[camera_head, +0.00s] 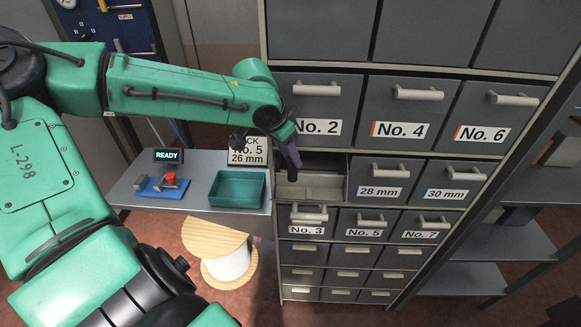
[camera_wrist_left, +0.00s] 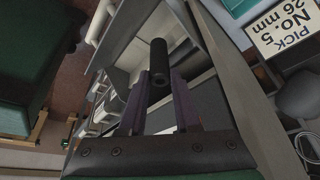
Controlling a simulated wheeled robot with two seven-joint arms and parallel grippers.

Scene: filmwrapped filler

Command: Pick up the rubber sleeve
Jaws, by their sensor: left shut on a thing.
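The rubber sleeve (camera_wrist_left: 158,62) is a short black tube in the left wrist view. In the head view my left gripper (camera_head: 291,158) is over the left part of an open drawer (camera_head: 312,188) in the grey cabinet. The drawer shows light inner dividers. My right gripper is not in view.
Closed labelled drawers with bar handles, such as No. 4 (camera_head: 400,118) and 28 mm (camera_head: 379,180), surround the open one. Left is a bench (camera_head: 140,195) with a green tray (camera_head: 237,189), a READY display (camera_head: 168,155) and a partly hidden No. 5, 26 mm sign (camera_head: 248,155).

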